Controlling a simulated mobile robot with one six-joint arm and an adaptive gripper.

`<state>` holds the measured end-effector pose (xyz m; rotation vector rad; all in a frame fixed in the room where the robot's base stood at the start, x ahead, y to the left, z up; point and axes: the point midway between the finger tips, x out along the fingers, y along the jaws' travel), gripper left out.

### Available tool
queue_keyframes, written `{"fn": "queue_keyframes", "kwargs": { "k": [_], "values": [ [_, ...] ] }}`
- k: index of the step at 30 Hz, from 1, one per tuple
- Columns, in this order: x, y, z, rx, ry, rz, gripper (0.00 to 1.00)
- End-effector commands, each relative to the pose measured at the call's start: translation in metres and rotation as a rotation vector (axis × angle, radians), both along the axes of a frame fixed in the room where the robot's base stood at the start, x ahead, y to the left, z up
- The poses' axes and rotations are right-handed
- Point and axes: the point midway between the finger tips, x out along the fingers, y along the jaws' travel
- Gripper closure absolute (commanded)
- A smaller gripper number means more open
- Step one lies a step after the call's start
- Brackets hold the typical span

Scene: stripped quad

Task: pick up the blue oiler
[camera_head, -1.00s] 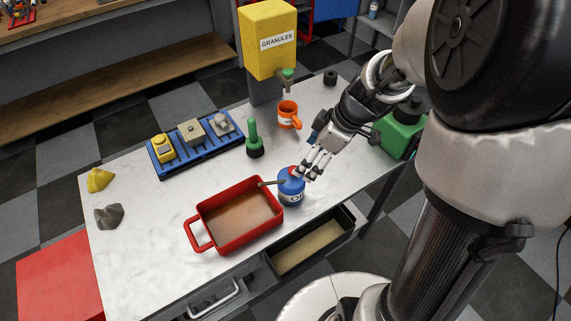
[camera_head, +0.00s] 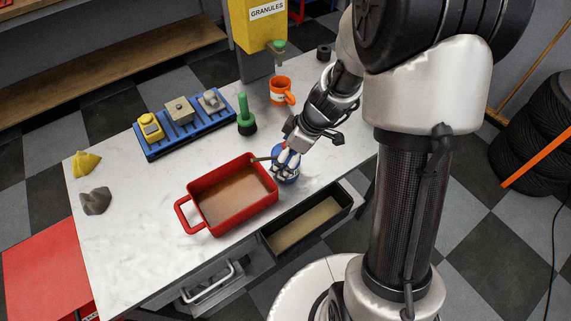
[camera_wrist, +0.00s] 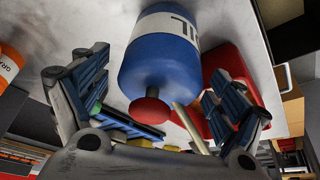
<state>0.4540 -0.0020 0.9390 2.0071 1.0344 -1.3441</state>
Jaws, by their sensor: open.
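The blue oiler (camera_head: 284,177) stands on the bench top just right of the red tray, partly hidden by my gripper in the head view. It has a blue body, a white label band, a red cap and a thin spout pointing left over the tray's rim. In the wrist view the oiler (camera_wrist: 160,62) lies between my two fingers, its red cap nearest the palm. My gripper (camera_head: 285,162) is open around the oiler's upper part; in the wrist view the fingers stand apart from the body on both sides.
The red tray (camera_head: 186,188) with brown contents is close on the left. An open drawer (camera_head: 348,206) juts out in front. A green-handled tool (camera_head: 244,114), an orange mug (camera_head: 281,90) and a blue rack (camera_head: 153,156) stand behind.

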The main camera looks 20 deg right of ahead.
Motion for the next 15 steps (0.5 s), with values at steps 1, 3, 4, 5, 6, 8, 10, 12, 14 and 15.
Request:
{"fn": "queue_keyframes", "kwargs": {
  "k": [1,3,4,5,6,8,10,12,14,15],
  "values": [
    [0.0007,0.0004,-0.0012,-0.001,-0.001,0.0,0.11],
    [0.0008,0.0003,-0.0001,0.0,-0.002,-0.001,0.11],
    [0.0008,0.0002,0.0,0.0,-0.002,-0.001,0.11],
    [0.0007,0.0002,0.0002,0.0,-0.002,-0.001,0.11],
    [0.0007,0.0002,0.0002,0.0,-0.002,-0.001,0.13],
    [0.0007,0.0001,0.0003,0.0,-0.001,0.0,0.17],
    [0.0007,0.0001,0.0004,0.0,-0.001,0.0,0.21],
    [0.0006,0.0001,0.0004,0.0,-0.001,0.0,0.26],
    [0.0006,0.0001,0.0004,0.0,-0.001,0.0,0.3],
    [0.0006,0.0001,0.0004,0.0,-0.001,0.0,0.33]
  ]
}}
